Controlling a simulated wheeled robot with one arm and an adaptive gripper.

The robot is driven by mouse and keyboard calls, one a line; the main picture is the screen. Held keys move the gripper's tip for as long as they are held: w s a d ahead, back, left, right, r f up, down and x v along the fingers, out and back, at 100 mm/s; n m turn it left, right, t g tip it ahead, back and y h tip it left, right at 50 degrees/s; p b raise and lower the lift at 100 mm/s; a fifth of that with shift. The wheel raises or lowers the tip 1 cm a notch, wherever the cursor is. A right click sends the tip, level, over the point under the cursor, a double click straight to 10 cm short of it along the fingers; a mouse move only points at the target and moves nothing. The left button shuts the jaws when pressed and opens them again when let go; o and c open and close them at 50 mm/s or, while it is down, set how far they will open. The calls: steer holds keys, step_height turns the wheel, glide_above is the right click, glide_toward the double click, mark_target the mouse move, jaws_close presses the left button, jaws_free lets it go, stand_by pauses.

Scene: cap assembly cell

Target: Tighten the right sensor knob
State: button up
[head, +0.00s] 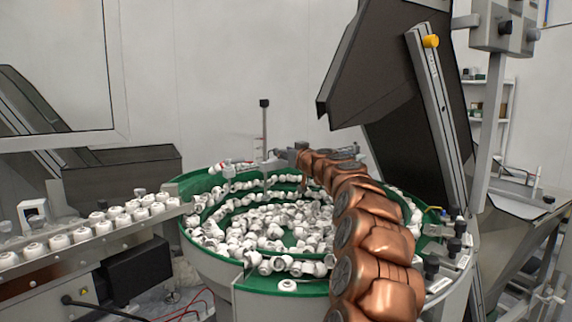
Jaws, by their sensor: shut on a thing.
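My copper arm reaches over the right side of the green feeder bowl (232,262) to its far side. My gripper (279,161) is small and far off there, low over the back rim, beside a thin upright post. It is shut on a small part at the sensor mount, which I take to be the right sensor knob. The knob itself is hidden by the gripper and too small to make out. A thin sensor arm with a red part (226,163) shows left of the gripper at the back rim.
White caps (262,228) fill the bowl. A conveyor (95,246) with a row of white caps runs at left. A black-topped post (264,104) stands behind the bowl. A dark hopper (385,75) leans at upper right. Black knobs (432,267) line the bowl's right side.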

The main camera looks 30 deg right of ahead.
steer(key=shift+a+f+m+h+b, duration=0.2)
steer(key=shift+m+h+b, duration=0.3)
steer(key=shift+h, duration=0.3)
steer(key=shift+r+m+g+h, duration=0.3)
steer(key=shift+m+h, duration=0.3)
steer(key=shift+h, duration=0.3)
steer(key=shift+r+m+g+h+p, duration=0.1)
steer(key=shift+m+g+h+p, duration=0.3)
steer(key=shift+m+h+p, duration=0.65)
steer(key=shift+m+g+h+p, duration=0.3)
steer(key=shift+h+p, duration=0.25)
steer(key=shift+h, duration=0.3)
steer(key=o, duration=1.1)
steer(key=shift+w, duration=0.1)
steer(key=shift+o, duration=0.2)
steer(key=shift+a, duration=0.1)
